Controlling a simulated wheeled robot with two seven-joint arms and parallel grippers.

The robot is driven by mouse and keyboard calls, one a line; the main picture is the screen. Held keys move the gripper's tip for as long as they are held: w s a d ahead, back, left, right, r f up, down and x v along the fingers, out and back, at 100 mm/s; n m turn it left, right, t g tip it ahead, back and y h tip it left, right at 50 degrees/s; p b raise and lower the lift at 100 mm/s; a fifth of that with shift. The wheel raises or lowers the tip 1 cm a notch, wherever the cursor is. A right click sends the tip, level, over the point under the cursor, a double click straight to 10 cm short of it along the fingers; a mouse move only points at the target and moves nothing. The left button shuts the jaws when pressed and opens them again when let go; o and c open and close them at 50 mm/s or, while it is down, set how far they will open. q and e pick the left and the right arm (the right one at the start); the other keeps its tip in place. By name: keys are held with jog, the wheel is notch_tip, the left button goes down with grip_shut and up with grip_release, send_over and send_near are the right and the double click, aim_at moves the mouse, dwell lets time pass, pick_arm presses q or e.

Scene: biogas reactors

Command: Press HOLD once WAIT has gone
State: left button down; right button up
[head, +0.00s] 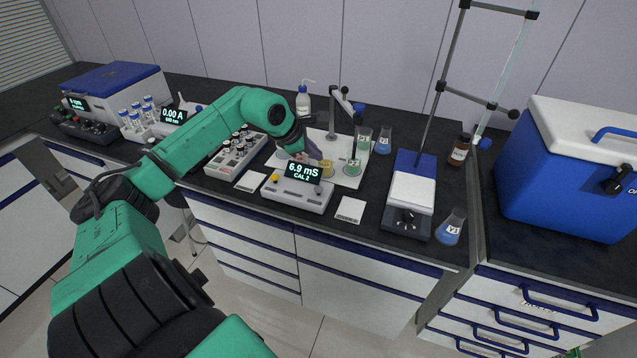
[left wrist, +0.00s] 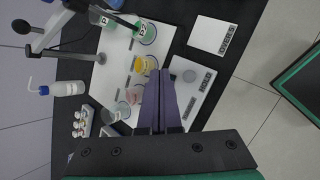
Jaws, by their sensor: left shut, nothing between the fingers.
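The grey meter (head: 297,196) stands at the front of the bench. Its display (head: 304,172) reads "6.9 mS" and "CAL 2"; no WAIT shows on it. In the left wrist view, the meter's top (left wrist: 187,98) shows a round grey button (left wrist: 189,76) beside lettering that looks like HOLD. The display's face cannot be read there. My left gripper (head: 313,154) is just behind the display in the head view. In the left wrist view its shut, empty fingers (left wrist: 158,76) lie between the meter and the beakers. I cannot tell its height above them. My right gripper is not in view.
A white board (head: 342,184) behind the meter carries small beakers, including a yellow one (head: 326,168) and a green one (head: 353,168), and a stand (head: 333,118). White cards flank the meter. A sample rack (head: 236,154) stands left, a blue-and-white balance (head: 410,192) right.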

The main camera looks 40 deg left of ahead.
pick_arm(q)
jog(key=b, duration=0.4)
send_over(319, 187)
jog(key=s, duration=0.1)
notch_tip(319, 187, down, 8)
jog(key=shift+s+a+r, duration=0.1)
jog(key=shift+r, duration=0.1)
jog(key=shift+f+b, duration=0.4)
jog(key=shift+f, duration=0.05)
dwell(1.0)
jog(key=shift+f+b, duration=0.45)
jog(key=shift+b, duration=0.15)
jog(key=shift+f+b, duration=0.85)
jog(key=shift+f, duration=0.05)
dwell(0.6)
jog(key=shift+r, duration=0.1)
jog(key=shift+r+p, duration=0.65)
jog(key=shift+r, duration=0.6)
jog(key=shift+r+p, duration=1.2)
jog(key=shift+r, duration=1.3)
